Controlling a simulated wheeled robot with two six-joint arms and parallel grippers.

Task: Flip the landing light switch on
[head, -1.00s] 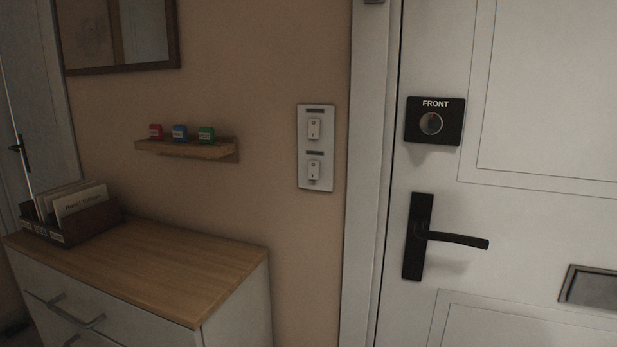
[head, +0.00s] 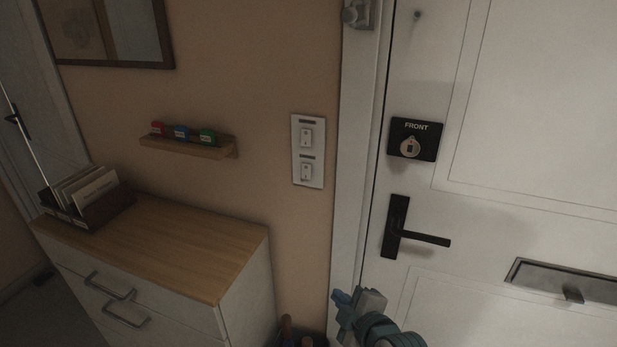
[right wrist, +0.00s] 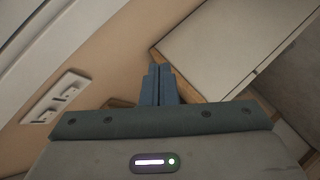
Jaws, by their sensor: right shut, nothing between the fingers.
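A white switch plate (head: 308,150) with two rocker switches, one above the other, is on the beige wall between the shelf and the door frame. The upper switch (head: 306,137) and the lower switch (head: 306,171) each have a small dark label above them, too small to read. The plate also shows at the left in the right wrist view (right wrist: 58,96). My right gripper (head: 346,298) is below and to the right of the plate, apart from it. Its fingers (right wrist: 159,82) are together and empty in the right wrist view. My left gripper is not in view.
A white door with a black handle (head: 420,237), a FRONT lock plate (head: 414,138) and a letter slot (head: 560,279) is at the right. A wood-topped cabinet (head: 180,245), a small shelf (head: 190,149) and a letter box (head: 98,208) are at the left.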

